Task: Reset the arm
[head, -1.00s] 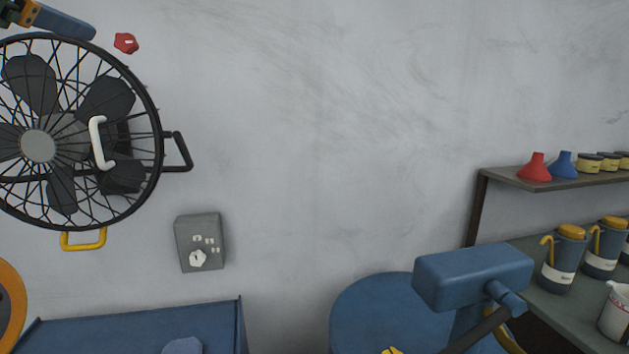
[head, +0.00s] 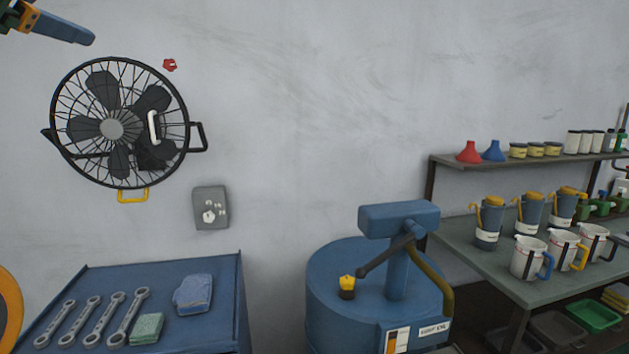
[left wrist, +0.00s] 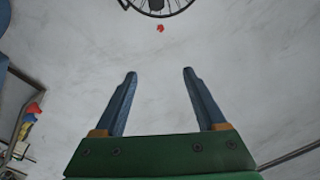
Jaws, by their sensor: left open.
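My left arm enters at the top left of the head view, and the blue finger part of my left gripper (head: 62,28) shows there, above the wall fan. In the left wrist view my left gripper (left wrist: 159,74) has its two blue fingers wide apart with nothing between them; it is open and empty. Beyond the fingers is bare grey wall. My right gripper does not show in either view.
A black fan (head: 112,128) and a grey control box (head: 211,208) are on the wall. Below are a blue bench (head: 215,265) with wrenches, a blue drum with a pump (head: 335,285), and shelves (head: 470,240) with jugs and containers. The middle wall is clear.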

